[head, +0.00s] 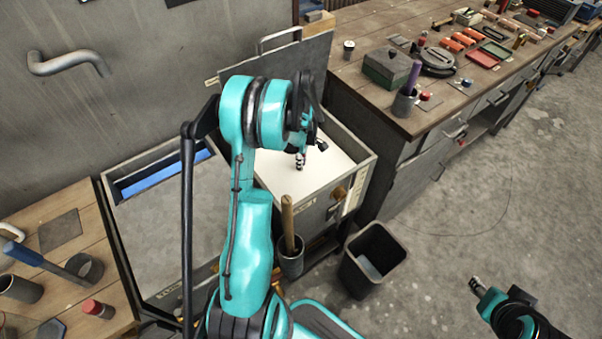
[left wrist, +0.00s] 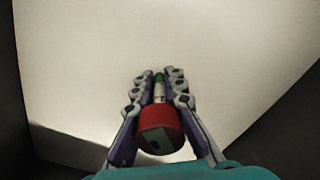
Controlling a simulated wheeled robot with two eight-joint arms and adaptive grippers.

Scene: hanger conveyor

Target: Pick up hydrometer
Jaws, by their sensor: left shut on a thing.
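In the left wrist view, a thing with a wide red body, a pale narrow neck and a green tip (left wrist: 162,130) sits between the fingers of my left gripper (left wrist: 158,84); I take it to be the hydrometer. The fingers are shut on it, one on each side of the neck. In the head view, my left gripper (head: 300,158) is over the white inside of an open-topped metal box (head: 348,190), and the held thing cannot be made out there. My right gripper (head: 476,285) is at the lower right over the floor, too small to read its fingers.
A wooden bench (head: 425,112) with a green box (head: 388,68) and several tools stands at the upper right. A black bin (head: 372,260) is on the floor. A cup (head: 291,262) with a wooden handle stands by the box. Floor at right is clear.

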